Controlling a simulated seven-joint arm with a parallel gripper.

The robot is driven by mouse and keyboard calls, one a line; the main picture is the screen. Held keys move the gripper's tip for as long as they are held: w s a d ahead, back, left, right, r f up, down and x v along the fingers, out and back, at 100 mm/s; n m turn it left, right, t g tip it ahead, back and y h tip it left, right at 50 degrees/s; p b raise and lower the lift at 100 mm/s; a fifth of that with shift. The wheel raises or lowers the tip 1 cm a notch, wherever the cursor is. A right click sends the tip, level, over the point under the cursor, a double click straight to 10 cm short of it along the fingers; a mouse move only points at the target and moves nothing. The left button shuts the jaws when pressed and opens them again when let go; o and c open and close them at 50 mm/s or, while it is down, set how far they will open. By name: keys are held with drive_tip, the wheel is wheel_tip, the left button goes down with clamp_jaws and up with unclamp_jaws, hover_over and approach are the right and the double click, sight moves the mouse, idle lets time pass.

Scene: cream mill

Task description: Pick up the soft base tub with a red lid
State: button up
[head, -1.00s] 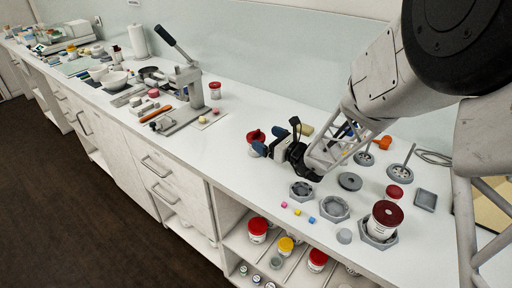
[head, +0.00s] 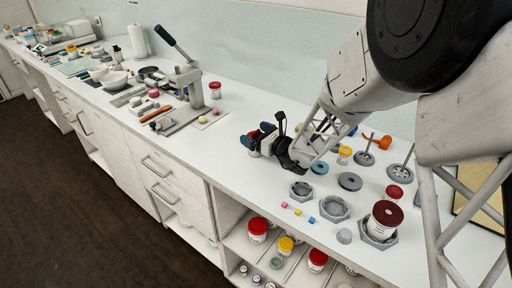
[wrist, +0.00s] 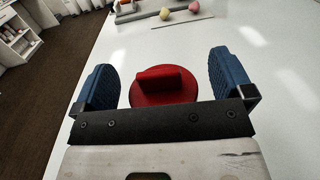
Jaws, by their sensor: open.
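A round red lid with a raised bar across its top (wrist: 163,87) lies between the two blue fingers of my gripper (wrist: 165,82) in the wrist view. The fingers stand apart on either side of it, with visible gaps. In the head view my gripper (head: 258,138) is low over the counter, and only a bit of red (head: 267,127) shows behind it. The tub body under this lid is hidden. Other red-lidded tubs stand on the shelf below (head: 258,229) (head: 317,260) and by the lever press (head: 215,90).
A dark-red-lidded tub (head: 384,220) sits in a grey hexagonal holder at the right. Grey rings, small coloured cubes and stirrers lie near my arm. The lever press (head: 188,90) stands to the left. The counter between press and gripper is mostly clear.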

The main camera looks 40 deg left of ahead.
drive_tip(key=shift+c, duration=0.3)
drive_tip(key=c, duration=1.2)
drive_tip(key=shift+o, duration=0.2)
drive_tip(key=shift+r, duration=0.1)
drive_tip(key=shift+r, duration=0.75)
wheel_tip(320, 180, up, 2)
drive_tip(key=shift+r, duration=0.1)
drive_tip(key=s+d, duration=0.3)
drive_tip(key=d, duration=0.1)
drive_tip(key=s+d, duration=0.4)
drive_tip(key=s+d+r, duration=0.1)
drive_tip(key=s+d, duration=0.2)
drive_tip(key=d, duration=0.1)
drive_tip(key=shift+s, duration=0.25)
